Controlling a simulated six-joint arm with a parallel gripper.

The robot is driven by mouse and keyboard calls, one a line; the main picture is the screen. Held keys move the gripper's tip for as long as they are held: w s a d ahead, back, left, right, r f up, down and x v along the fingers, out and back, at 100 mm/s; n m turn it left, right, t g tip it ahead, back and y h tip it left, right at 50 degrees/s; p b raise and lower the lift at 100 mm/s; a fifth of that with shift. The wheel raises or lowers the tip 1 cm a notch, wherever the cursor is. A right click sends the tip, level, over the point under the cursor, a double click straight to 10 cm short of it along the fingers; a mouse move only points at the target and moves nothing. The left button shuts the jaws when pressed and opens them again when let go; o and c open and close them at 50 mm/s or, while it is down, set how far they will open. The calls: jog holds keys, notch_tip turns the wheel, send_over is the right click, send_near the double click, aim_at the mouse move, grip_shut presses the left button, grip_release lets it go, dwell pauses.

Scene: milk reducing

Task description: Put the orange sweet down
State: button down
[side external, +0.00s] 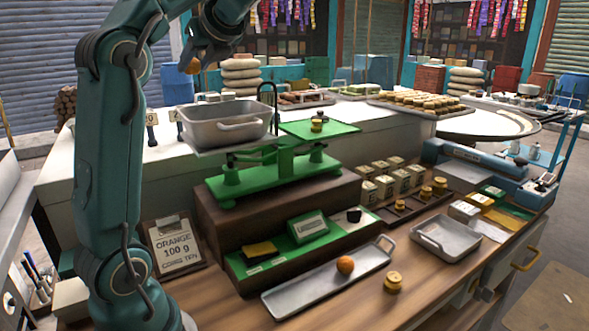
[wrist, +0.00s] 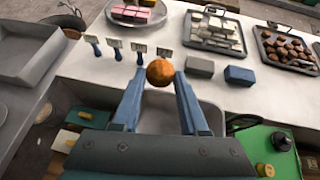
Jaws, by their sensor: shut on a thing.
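An orange sweet (wrist: 159,72), round and rough-skinned, sits between the fingertips of my gripper (wrist: 157,77). In the side view the held sweet (side external: 194,66) hangs under my gripper (side external: 196,62), above and a little left of the grey metal pan (side external: 225,133) on the green scale (side external: 275,172). In the wrist view the pan (wrist: 211,116) shows partly behind the fingers. A second orange sweet (side external: 345,265) lies on the long metal tray (side external: 300,292).
Block weights (side external: 390,182) stand on the bench, with a brass weight (side external: 393,282) right of the long tray and a shallow metal tray (side external: 432,245) further right. Trays of sweets (side external: 420,104) fill the back counter.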

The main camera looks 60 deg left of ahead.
jog(key=w+f, duration=0.1)
jog(key=w, duration=0.1)
jog(key=w+d+f, duration=0.1)
jog(key=w+f, duration=0.1)
jog(key=w, duration=0.1)
jog(key=w+d+f, duration=0.1)
jog(key=w, duration=0.1)
jog(key=shift+w+d+f, duration=0.2)
jog(key=shift+w+f, duration=0.15)
jog(key=shift+f, duration=2)
jog(key=shift+f, duration=0.2)
jog(key=shift+s+f, duration=0.1)
jog(key=shift+f, duration=0.25)
jog(key=shift+f, duration=0.1)
